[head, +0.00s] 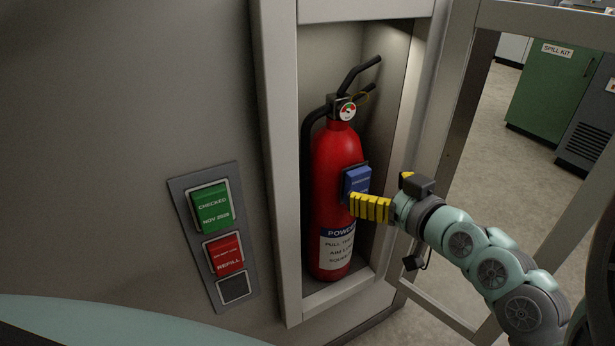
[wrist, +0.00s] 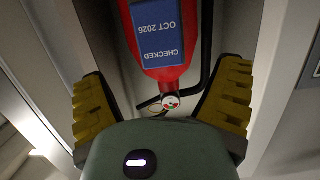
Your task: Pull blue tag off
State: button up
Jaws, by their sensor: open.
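The blue tag (head: 357,180) sits on the front of the red fire extinguisher (head: 331,212), which stands upright in the wall cabinet. In the wrist view the blue tag (wrist: 157,32) reads "CHECKED OCT 2026" upside down and lies beyond the fingertips. My gripper (head: 355,205) has yellow ribbed fingers and reaches in from the right, just below and in front of the tag. In the wrist view my gripper (wrist: 165,75) is open, its fingers wide apart with nothing between the pads. I cannot tell whether a finger touches the tag.
The cabinet frame (head: 277,150) bounds the opening, and its door (head: 455,110) stands open at the right, beside my arm. A wall panel (head: 183,200) at left holds a green tag (head: 211,207), a red tag (head: 224,255) and a dark square (head: 233,288).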

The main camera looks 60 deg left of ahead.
aim_at(361, 180)
jog(key=x, duration=0.3)
jog(key=shift+s+a, duration=0.1)
jog(key=shift+a, duration=0.2)
jog(key=shift+a+f+p, duration=0.2)
jog(key=shift+a+p, duration=0.15)
jog(key=shift+a, duration=0.35)
jog(key=c, duration=1.2)
jog(key=shift+d, duration=0.1)
